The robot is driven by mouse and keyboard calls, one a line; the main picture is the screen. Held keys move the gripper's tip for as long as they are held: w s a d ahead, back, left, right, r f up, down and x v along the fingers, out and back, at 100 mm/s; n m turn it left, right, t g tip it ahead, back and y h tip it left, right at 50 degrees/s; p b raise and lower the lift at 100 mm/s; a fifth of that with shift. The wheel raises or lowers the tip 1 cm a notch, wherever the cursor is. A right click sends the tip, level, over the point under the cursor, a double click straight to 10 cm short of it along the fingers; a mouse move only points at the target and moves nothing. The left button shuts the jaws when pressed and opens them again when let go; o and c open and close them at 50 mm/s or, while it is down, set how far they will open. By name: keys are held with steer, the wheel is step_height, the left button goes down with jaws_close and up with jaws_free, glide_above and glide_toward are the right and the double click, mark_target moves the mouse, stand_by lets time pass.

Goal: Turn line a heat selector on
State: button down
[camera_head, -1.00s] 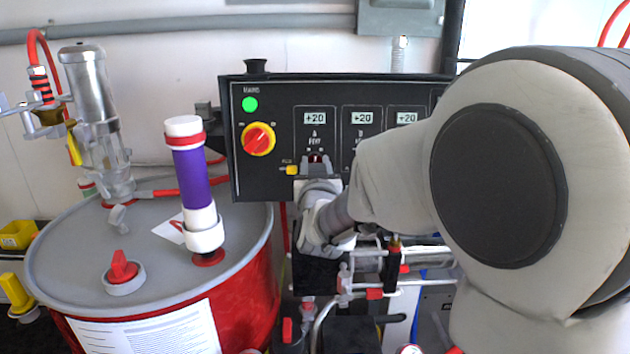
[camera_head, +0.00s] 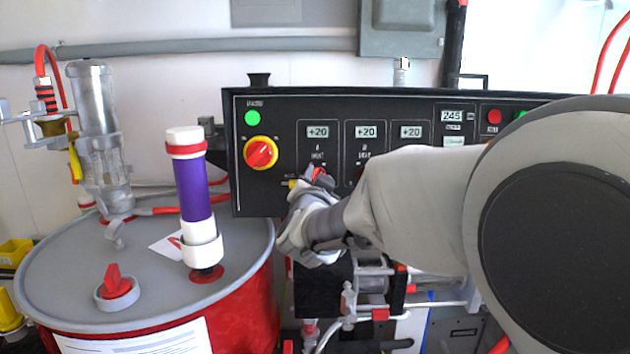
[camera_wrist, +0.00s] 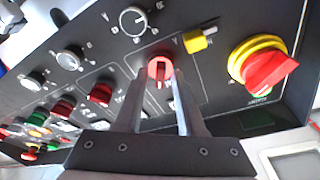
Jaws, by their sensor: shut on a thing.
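The line A heat selector (camera_head: 319,173) is a small red knob under the leftmost +20 display on the black control panel. In the wrist view, the red selector (camera_wrist: 160,68) sits between the fingertips of my gripper (camera_wrist: 160,82), which is shut on it. In the head view, my gripper (camera_head: 312,182) reaches the panel from below and looks tilted. My fingers and wrist partly hide the selector and its label, so I cannot read its exact position.
A red-and-yellow rotary switch (camera_head: 261,153) sits left of the selector, under a lit green lamp (camera_head: 252,118). A small yellow part (camera_wrist: 196,41) is close to my fingers. A red drum (camera_head: 245,300) with a purple-banded tube (camera_head: 193,190) stands left of the panel.

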stand_by(0.3)
steer(key=c, duration=0.9)
jaws_free()
steer(key=s+a+p, duration=0.1)
steer(key=s+p, duration=0.1)
steer(key=s, duration=1.5)
steer(key=shift+s+a, duration=0.2)
steer(key=shift+a, duration=0.2)
